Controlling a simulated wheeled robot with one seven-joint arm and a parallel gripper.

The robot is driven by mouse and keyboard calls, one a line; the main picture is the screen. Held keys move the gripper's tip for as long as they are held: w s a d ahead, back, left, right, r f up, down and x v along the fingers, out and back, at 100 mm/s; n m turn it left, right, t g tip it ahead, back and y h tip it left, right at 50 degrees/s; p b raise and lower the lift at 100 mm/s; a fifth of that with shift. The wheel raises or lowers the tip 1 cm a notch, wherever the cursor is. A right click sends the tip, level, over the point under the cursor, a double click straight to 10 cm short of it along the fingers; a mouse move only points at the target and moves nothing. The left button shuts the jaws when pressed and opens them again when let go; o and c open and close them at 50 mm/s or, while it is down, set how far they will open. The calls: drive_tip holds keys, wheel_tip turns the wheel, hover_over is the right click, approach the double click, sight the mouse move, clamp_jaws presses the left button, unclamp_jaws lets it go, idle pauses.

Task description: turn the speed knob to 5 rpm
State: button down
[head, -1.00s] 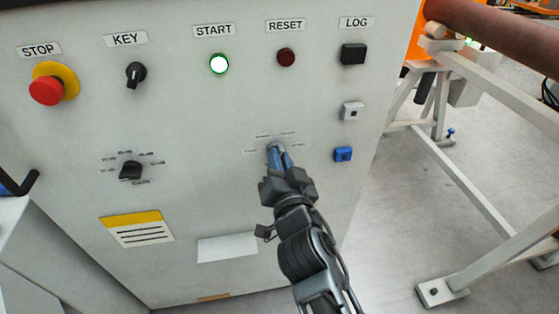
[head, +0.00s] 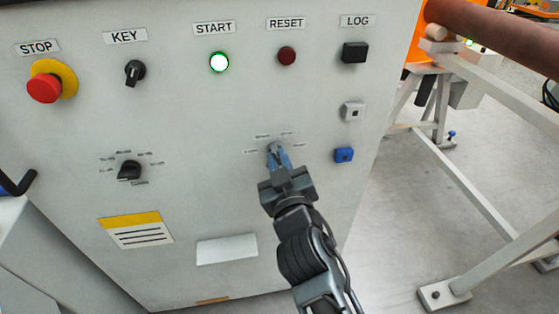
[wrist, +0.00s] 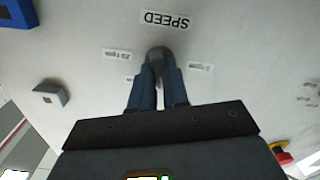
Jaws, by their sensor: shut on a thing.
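The speed knob (wrist: 158,54) is a small grey knob on the panel, with the SPEED label (wrist: 166,20) beside it, upside down in the wrist view. Small rpm labels surround the knob, too blurred to read fully. My gripper (head: 279,156) has its blue fingers at the knob; in the wrist view the fingers (wrist: 158,72) are shut on it from both sides. The fingers hide most of the knob in the head view, so its pointer direction cannot be told.
The light panel (head: 200,115) carries a red STOP button (head: 45,88), a KEY switch (head: 134,73), a lit START button (head: 219,62), a RESET button (head: 286,55) and a black LOG button (head: 354,52). Another black selector (head: 129,170) is at left.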

drive_tip(key=n, duration=0.3)
drive_tip(key=shift+n+p, duration=0.3)
drive_tip(key=n+p, duration=0.1)
drive_tip(key=n, duration=0.2)
drive_tip(key=shift+a+n, duration=0.1)
drive_tip(key=shift+n, duration=0.2)
drive_tip(key=n+p, duration=0.1)
drive_tip(key=n, duration=0.5)
drive_tip(key=shift+f+n+p, duration=0.1)
drive_tip(key=shift+n+p, duration=0.2)
drive_tip(key=shift+p, duration=0.1)
drive_tip(key=c, duration=1.1)
unclamp_jaws()
drive_tip(key=shift+v, duration=3.95)
